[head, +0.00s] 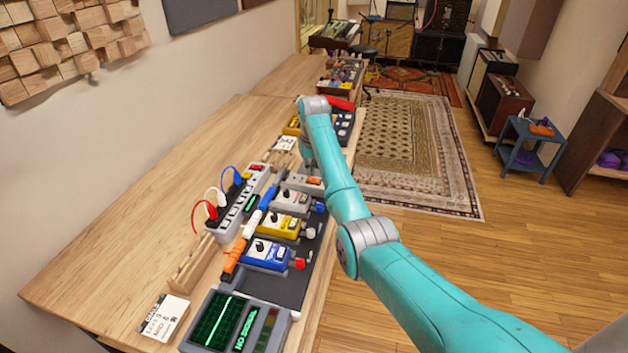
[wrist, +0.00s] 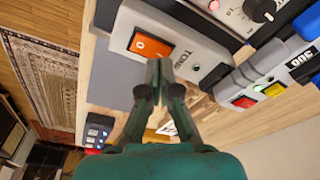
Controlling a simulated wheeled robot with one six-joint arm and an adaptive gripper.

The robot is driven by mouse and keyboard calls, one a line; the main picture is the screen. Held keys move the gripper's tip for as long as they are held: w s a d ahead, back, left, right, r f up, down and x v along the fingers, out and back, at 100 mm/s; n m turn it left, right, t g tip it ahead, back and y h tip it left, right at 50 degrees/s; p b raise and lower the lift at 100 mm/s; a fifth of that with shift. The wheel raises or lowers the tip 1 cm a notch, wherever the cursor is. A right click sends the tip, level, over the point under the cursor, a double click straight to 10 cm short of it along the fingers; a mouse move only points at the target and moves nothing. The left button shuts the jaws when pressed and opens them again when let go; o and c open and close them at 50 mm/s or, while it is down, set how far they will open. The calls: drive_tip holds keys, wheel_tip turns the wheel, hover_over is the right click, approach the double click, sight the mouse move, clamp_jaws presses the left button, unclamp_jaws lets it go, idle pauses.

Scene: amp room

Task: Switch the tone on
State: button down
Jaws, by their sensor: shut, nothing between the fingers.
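The tone box is a light grey unit (wrist: 190,45) with the word "TONE" and an orange rocker switch (wrist: 150,44) set in a black frame. A small dark round light or button sits near its other end. In the head view the tone box (head: 300,183) is on the bench, partly behind my arm. My gripper (wrist: 160,66) is shut and empty, its fingertips close to the tone box beside the orange rocker. Whether they touch it I cannot tell. In the head view my gripper (head: 309,165) points down at the box.
Several pedals, including a yellow one (head: 278,225) and a blue one (head: 265,254), stand in a row nearer me. A power strip (head: 238,205) with plugs lies left of them. A screen unit (head: 226,322) with green text is at the front.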

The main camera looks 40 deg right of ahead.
sight(311, 179)
drive_tip(key=shift+f, duration=0.95)
idle(0.6)
drive_tip(key=shift+r, duration=3.55)
